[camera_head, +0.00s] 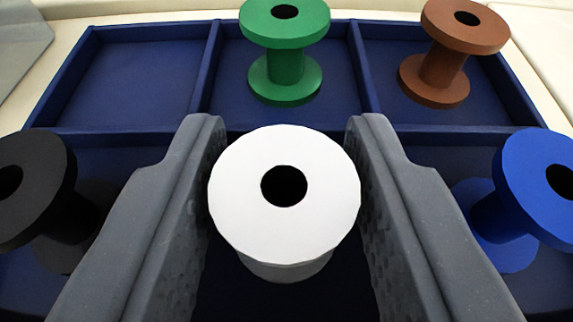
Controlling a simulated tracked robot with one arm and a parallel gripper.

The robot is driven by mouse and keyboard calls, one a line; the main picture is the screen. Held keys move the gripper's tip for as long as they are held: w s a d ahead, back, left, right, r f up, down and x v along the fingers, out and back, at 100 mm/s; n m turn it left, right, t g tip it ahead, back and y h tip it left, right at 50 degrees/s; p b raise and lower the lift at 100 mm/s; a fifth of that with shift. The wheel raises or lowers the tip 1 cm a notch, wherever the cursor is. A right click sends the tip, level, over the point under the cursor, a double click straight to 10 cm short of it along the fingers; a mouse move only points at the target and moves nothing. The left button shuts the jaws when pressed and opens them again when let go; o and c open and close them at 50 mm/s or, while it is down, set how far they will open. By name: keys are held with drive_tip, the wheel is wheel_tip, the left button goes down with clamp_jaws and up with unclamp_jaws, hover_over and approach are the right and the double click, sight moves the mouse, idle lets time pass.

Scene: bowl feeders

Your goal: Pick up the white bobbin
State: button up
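The white bobbin (325,222) stands upright in the middle of the front row, with its round top and dark centre hole facing me. My gripper (286,125) has one grey finger on each side of it, left and right. The fingertips reach just past the far edge of its top flange. The flange comes up close to both inner finger faces, and I cannot tell whether they touch it. Its stem is hidden under the flange; part of a grey-looking lower part shows below.
A dark blue divided tray (337,34) holds a green bobbin (284,68) and a brown bobbin (442,70) behind. A black bobbin (55,185) stands left and a blue bobbin (520,190) right, outside the fingers. The back left compartment is empty.

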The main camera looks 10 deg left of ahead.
drive_tip(key=c, duration=0.6)
